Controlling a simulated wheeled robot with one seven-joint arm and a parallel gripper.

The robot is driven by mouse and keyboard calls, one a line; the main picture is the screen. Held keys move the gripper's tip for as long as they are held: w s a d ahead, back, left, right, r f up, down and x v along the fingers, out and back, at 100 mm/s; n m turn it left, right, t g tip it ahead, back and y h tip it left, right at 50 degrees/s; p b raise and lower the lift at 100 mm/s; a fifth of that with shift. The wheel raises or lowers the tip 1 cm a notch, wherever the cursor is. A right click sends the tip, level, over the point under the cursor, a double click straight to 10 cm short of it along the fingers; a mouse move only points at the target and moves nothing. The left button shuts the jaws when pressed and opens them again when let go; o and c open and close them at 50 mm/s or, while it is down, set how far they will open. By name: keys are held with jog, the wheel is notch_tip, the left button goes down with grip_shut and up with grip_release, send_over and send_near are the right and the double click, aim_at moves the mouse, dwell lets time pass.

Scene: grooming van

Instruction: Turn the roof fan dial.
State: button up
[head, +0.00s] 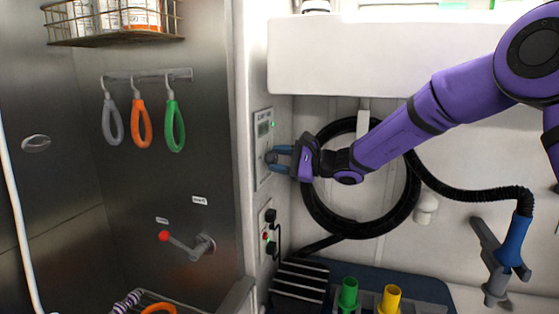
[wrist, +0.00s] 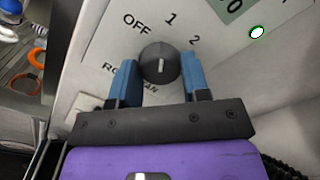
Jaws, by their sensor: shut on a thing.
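The roof fan dial (wrist: 158,60) is a dark round knob with a white pointer mark. It sits on a pale panel (wrist: 95,45) printed OFF, 1 and 2 around it, with a partly hidden label below. The mark stands nearly upright in the wrist view, near the 1 side; its exact setting is hard to tell. My gripper (wrist: 161,76) has its blue fingers on either side of the dial and is shut on it. In the head view my gripper (head: 279,159) reaches the wall panel (head: 263,127) from the right, and the dial is small there.
A small display (head: 264,128) and a lit green lamp (wrist: 257,32) are above the dial. A switch box (head: 267,235) is below. A coiled black hose (head: 315,208) hangs behind my wrist.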

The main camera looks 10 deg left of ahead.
jog(key=shift+m, duration=0.9)
jog(key=o, duration=0.9)
jog(key=shift+d, duration=0.1)
jog(key=d, duration=0.3)
jog(key=s+d, duration=0.1)
jog(key=d, duration=0.6)
jog(key=shift+s+d, duration=0.3)
